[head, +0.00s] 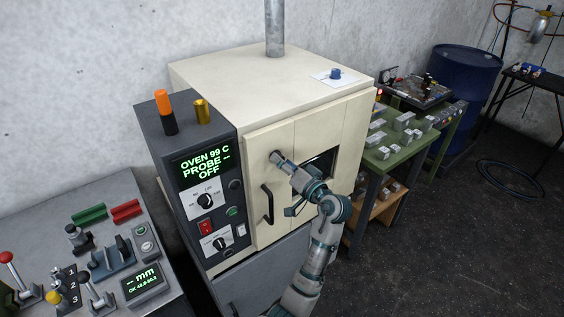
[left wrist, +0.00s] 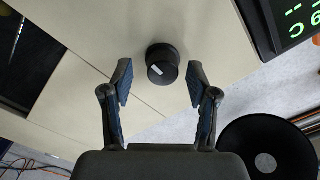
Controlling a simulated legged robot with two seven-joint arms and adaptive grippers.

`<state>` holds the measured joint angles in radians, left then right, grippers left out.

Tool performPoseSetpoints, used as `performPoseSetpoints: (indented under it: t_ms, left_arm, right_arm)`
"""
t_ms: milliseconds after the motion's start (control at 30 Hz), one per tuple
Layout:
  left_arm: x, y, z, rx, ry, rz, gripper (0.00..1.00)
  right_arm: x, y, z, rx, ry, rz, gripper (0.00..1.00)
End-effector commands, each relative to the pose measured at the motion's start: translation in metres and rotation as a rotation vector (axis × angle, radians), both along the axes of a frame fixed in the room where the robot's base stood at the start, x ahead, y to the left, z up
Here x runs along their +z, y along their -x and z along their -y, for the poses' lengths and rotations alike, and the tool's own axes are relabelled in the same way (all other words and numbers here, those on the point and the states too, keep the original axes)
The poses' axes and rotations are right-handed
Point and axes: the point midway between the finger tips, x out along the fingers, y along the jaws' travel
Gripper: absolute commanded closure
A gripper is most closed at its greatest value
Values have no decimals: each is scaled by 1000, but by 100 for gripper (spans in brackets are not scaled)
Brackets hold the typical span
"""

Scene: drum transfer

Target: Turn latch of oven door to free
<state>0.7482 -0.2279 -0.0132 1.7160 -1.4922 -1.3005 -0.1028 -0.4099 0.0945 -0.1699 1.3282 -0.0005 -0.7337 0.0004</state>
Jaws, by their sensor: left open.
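The latch of the oven door is a round black knob with a short white mark; it shows in the left wrist view (left wrist: 163,62) on the cream oven door (left wrist: 105,30). In the head view the oven door (head: 279,228) is closed or nearly so, and my gripper hides the knob. My left gripper (head: 277,158) is at the door's upper left. In the left wrist view its two blue-padded fingers (left wrist: 160,80) are open, one on each side of the knob, with gaps visible on both sides. My right gripper is not in view.
A black door handle (head: 267,204) is just below the gripper. The control panel (head: 204,160) left of the door reads OVEN 99 C, PROBE --, OFF. A grey console (head: 105,255) stands at left. A green bench (head: 400,150) with metal blocks is at right.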

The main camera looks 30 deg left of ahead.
Motion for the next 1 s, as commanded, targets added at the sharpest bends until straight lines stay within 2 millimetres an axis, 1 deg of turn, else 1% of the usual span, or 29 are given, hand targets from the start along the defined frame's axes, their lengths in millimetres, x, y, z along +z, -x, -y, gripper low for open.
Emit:
performPoseSetpoints:
  t_ms: [300,400,500,633,1000]
  left_arm:
    - [-2,25,64,-3,4,-3,41]
    - [-3,32,80,-1,3,-3,41]
    - [-3,36,91,1,4,-4,41]
    - [-3,39,97,1,4,-4,41]
    - [-3,39,98,1,3,-3,41]
  right_arm:
    - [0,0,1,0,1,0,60]
    - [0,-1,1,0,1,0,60]
    - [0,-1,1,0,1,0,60]
    - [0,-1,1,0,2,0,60]
    - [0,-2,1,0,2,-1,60]
